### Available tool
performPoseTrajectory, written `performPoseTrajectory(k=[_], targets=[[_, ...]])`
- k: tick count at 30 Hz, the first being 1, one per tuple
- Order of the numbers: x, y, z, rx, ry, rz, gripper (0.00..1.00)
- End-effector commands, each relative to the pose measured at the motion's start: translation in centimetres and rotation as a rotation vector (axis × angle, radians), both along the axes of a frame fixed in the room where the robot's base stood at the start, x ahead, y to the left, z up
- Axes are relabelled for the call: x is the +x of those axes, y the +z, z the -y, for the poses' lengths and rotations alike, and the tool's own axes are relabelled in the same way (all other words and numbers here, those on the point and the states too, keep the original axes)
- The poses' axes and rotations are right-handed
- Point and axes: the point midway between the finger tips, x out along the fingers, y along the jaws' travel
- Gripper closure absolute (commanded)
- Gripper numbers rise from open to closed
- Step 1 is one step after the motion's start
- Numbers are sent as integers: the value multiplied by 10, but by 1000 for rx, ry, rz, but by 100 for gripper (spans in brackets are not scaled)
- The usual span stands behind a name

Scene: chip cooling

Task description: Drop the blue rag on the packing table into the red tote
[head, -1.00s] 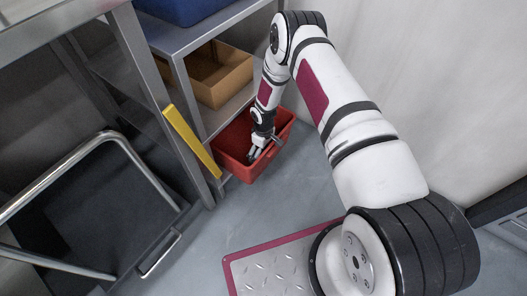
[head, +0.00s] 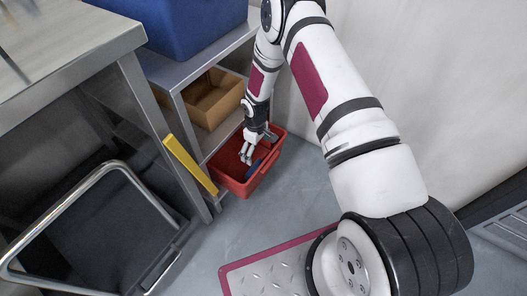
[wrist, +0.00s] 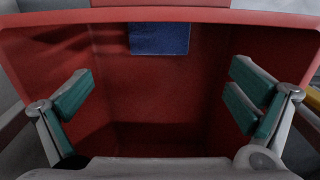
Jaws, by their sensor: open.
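The red tote (head: 236,184) stands on the floor at the end of the shelf unit. It also fills most of the wrist view (wrist: 110,70). The blue rag (head: 254,169) lies inside the tote, near one end. In the wrist view it is a flat blue patch (wrist: 159,39) by the tote's far wall. My gripper (head: 247,154) points down over the tote. Its teal finger pads stand wide apart in the wrist view (wrist: 160,97), with nothing between them. The rag is beyond the fingers and apart from them.
A metal table (head: 70,45) is at upper left. The shelf unit holds a blue bin (head: 185,28) on top and a cardboard box (head: 214,108) below. A yellow strip (head: 189,165) runs by the shelf post. A cart with a tubular handle (head: 75,185) stands at left.

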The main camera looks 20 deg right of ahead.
Motion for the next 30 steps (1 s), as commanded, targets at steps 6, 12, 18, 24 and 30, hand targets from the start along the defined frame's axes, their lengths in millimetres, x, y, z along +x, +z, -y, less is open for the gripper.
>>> performPoseTrajectory(k=[6,12,18,24,30], targets=[[0,4,0,-1,-1,1,0],[10,56,6,-27,-28,12,0],[6,167,18,-79,-109,20,0],[-24,272,25,-117,-203,27,0],[-74,362,28,-136,-300,34,0]])
